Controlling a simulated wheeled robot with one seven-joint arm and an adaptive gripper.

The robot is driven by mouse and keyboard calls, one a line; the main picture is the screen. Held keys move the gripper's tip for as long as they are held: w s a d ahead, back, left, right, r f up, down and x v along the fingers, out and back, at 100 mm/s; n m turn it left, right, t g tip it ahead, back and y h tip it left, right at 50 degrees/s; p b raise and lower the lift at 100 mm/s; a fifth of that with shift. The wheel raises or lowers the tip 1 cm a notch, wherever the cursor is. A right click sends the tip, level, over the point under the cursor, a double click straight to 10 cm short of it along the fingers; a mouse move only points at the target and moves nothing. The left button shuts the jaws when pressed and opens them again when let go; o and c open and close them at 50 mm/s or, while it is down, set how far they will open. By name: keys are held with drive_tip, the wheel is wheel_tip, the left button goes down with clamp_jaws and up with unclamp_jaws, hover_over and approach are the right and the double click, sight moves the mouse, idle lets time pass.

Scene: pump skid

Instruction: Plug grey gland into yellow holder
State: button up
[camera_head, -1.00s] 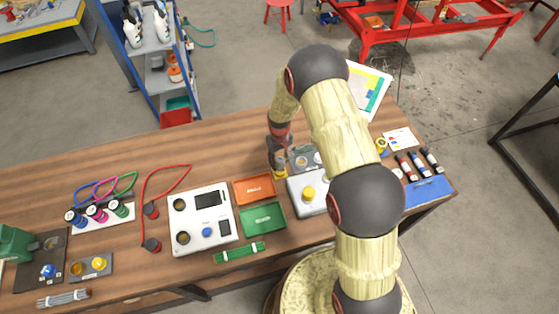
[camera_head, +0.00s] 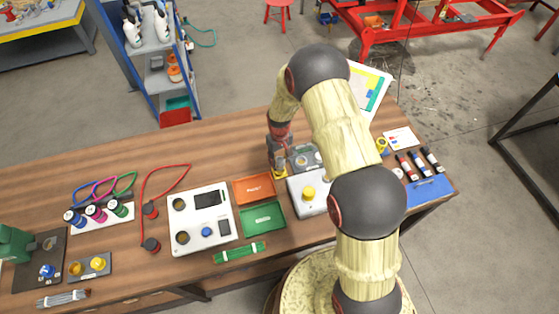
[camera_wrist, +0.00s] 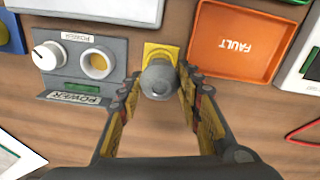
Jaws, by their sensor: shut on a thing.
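My gripper (camera_wrist: 160,85) is shut on the grey gland (camera_wrist: 158,77), a rounded grey piece between its fingertips in the wrist view. The yellow holder (camera_wrist: 160,49) shows just beyond the gland, and the gland covers part of it. I cannot tell whether the gland is inside the holder or only over it. In the head view my gripper (camera_head: 279,168) is small and points down at the table's back part, left of the grey panel. The gland cannot be made out there.
A grey POWER panel (camera_wrist: 75,93) with a knob and a round socket stands close to the left of the gripper in the wrist view. An orange FAULT tray (camera_wrist: 243,42) lies to the right. Bare wood lies between the tray and the gripper.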

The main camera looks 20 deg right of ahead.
drive_tip(key=shift+f+b, duration=1.3)
drive_tip(key=shift+f, duration=0.5)
idle(0.4)
drive_tip(key=o, duration=1.4)
wheel_tip(320, 180, up, 12)
drive_tip(key=shift+r, duration=0.1)
drive_tip(key=shift+s, duration=0.1)
